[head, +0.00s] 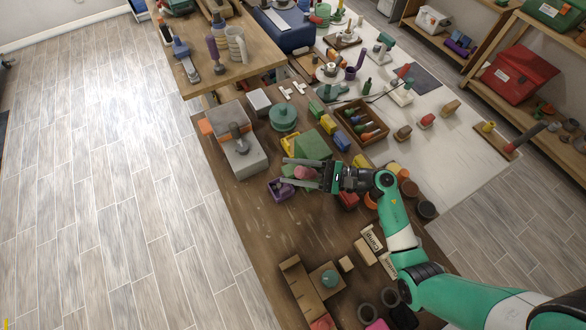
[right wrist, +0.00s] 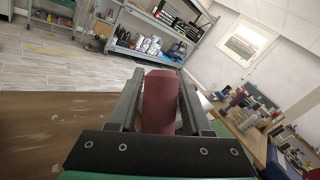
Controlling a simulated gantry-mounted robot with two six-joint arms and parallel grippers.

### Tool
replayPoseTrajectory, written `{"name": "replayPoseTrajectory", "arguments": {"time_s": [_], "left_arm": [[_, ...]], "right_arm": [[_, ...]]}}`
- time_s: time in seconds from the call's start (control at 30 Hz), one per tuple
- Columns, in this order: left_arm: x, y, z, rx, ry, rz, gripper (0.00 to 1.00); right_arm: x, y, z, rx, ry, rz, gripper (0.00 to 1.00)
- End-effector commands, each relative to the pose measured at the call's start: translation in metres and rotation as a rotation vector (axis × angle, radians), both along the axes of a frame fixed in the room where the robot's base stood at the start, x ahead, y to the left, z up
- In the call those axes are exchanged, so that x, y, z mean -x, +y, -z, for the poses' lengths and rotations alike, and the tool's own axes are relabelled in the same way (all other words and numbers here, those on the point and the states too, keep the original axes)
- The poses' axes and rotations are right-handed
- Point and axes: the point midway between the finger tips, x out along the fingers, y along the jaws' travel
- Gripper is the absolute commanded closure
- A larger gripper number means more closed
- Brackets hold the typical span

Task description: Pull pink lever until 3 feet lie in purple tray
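My right gripper (head: 288,171) reaches in from the right over the wooden bench, its fingers on either side of the pink lever (head: 305,173). In the right wrist view the dusty-pink lever (right wrist: 160,100) stands between the two fingers and fills nearly all the gap, so they appear closed on it. The small purple tray (head: 272,188) lies on the bench just below the fingertips in the head view. Something yellowish shows in it, but the gripper and size hide how many feet are there. My left gripper is not in view.
A green box (head: 312,146) stands just behind the gripper. A grey block (head: 240,155) is to the left, and a wooden compartment tray (head: 362,125) with bottles to the right. Wooden pieces (head: 298,283) lie nearer. The bench left of the tray is mostly bare.

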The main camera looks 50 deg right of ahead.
Motion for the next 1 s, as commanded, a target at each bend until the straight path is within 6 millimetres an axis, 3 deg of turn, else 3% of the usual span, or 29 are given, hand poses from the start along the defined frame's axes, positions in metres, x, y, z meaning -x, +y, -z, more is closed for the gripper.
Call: {"name": "replayPoseTrajectory", "arguments": {"time_s": [0.03, 0.2, 0.27, 1.0], "left_arm": [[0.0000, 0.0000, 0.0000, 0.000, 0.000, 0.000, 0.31], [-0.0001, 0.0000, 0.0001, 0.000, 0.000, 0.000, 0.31], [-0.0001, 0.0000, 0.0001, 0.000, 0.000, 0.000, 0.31], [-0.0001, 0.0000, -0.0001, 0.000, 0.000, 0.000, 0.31]], "right_arm": [[0.0001, 0.0000, -0.0001, 0.000, 0.000, 0.000, 0.62], [0.0002, -0.0001, -0.0001, 0.000, 0.000, 0.000, 0.92], [0.0002, 0.0000, -0.0002, 0.000, 0.000, 0.000, 1.00], [0.0003, 0.0000, -0.0004, 0.000, 0.000, -0.001, 1.00]]}}
